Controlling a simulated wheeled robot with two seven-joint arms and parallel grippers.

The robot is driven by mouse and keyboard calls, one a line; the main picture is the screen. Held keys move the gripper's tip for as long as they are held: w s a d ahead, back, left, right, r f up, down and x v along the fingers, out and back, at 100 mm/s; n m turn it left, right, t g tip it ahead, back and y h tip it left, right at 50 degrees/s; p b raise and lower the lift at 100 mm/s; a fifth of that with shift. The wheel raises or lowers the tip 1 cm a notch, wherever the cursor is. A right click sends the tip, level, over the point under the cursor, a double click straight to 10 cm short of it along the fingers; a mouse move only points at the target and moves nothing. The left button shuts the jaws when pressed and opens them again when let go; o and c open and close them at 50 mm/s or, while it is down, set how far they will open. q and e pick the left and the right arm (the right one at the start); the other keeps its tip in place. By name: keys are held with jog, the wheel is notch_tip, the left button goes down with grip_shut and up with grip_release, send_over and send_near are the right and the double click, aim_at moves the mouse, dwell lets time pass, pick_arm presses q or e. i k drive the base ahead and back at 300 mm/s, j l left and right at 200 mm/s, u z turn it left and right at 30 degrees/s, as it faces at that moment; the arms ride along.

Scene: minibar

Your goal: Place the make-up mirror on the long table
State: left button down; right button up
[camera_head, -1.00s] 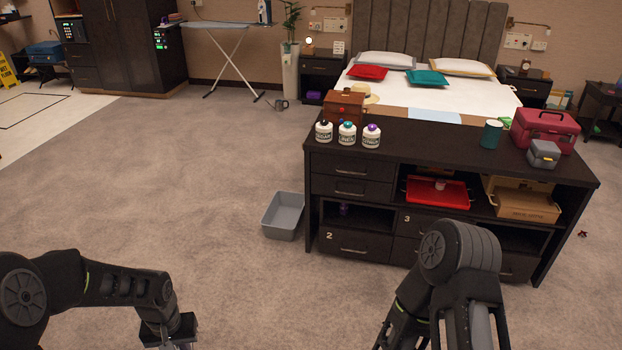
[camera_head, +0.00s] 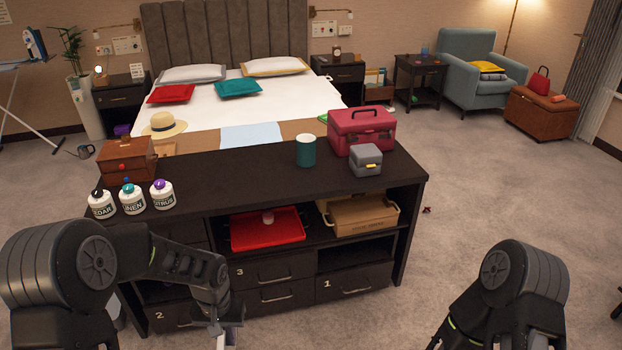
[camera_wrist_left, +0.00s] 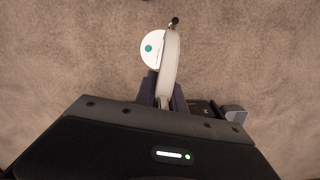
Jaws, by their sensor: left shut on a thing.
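My left gripper (camera_wrist_left: 163,92) is shut on the make-up mirror (camera_wrist_left: 171,62), seen nearly edge-on as a pale rim with a white half-disc bearing a teal dot. In the head view my left gripper (camera_head: 228,330) is low, in front of the long table's drawers; only a small pale bit of what it holds shows at the bottom edge. The long table (camera_head: 240,175) is a dark unit with drawers and open shelves at the foot of the bed. My right arm shows at bottom right, but its gripper is out of view.
On the table top are three labelled bottles (camera_head: 132,199), a wooden box (camera_head: 127,160), a green cup (camera_head: 306,150), a red case (camera_head: 361,131) and a grey box (camera_head: 366,160). Open carpet lies to the right.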

aim_at(273, 171)
jog(key=i+l, duration=0.2)
jog(key=i, duration=0.3)
jog(key=i+l+z, duration=0.1)
jog(key=i, duration=0.4)
jog(key=i+l, duration=0.2)
jog(key=i, duration=0.3)
